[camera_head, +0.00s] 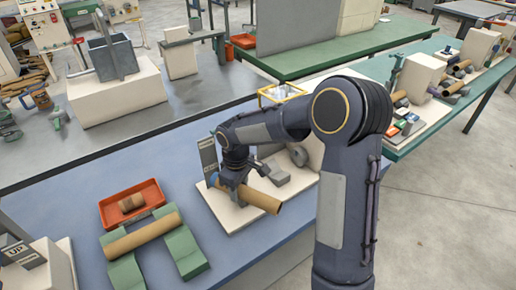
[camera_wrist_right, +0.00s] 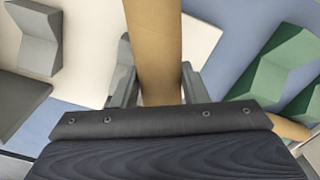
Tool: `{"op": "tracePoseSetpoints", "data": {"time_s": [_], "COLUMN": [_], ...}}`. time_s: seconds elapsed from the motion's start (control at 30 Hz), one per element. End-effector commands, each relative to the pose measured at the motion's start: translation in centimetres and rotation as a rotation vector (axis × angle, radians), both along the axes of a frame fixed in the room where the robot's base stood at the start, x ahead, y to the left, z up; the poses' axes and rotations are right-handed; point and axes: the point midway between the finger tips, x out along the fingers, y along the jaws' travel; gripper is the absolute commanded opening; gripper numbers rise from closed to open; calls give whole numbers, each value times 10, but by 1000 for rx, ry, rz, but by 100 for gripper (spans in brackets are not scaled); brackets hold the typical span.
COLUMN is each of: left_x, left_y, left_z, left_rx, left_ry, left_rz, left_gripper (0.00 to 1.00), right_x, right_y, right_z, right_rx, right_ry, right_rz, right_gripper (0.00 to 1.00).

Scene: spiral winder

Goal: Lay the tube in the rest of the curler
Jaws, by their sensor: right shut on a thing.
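My right gripper (camera_head: 232,185) is shut on a brown cardboard tube (camera_head: 264,201), held across the jaws. The tube slants down to the right over the cream base plate (camera_head: 222,208) of the curler. In the right wrist view the tube (camera_wrist_right: 155,40) runs up between the two grey fingers (camera_wrist_right: 157,88). Grey blocks with sloping faces (camera_head: 278,176), which look like the curler's rest, stand on the plate just beyond the tube. One angled grey block (camera_wrist_right: 36,36) shows left of the tube in the wrist view, apart from it. My arm hides part of the curler. My left gripper is not in view.
Another brown tube (camera_head: 143,236) lies across two green V-blocks (camera_head: 184,252) at the left. A dark upright panel (camera_head: 208,157) stands behind my gripper. Blue tabletop (camera_head: 60,190) is clear farther left.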

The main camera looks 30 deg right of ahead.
Motion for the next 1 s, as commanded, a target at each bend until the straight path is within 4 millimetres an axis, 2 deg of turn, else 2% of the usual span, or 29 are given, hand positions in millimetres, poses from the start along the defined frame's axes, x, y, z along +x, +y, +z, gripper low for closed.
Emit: {"op": "tracePoseSetpoints", "data": {"time_s": [0.03,0.2,0.5,0.77,1.0], "left_x": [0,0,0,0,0], "left_y": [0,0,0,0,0], "left_z": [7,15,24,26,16], "left_rx": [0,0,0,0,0], "left_ry": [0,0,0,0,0], "left_rz": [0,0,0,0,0], "left_gripper": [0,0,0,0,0], "right_x": [7,25,42,47,47], "right_y": [-8,-32,-61,-69,-69], "right_z": [9,27,48,53,42], "right_rx": [0,1,3,6,5], "right_ry": [-2,-1,-1,-1,0], "right_rz": [110,499,962,1113,1122], "right_gripper": [17,17,17,17,17]}}
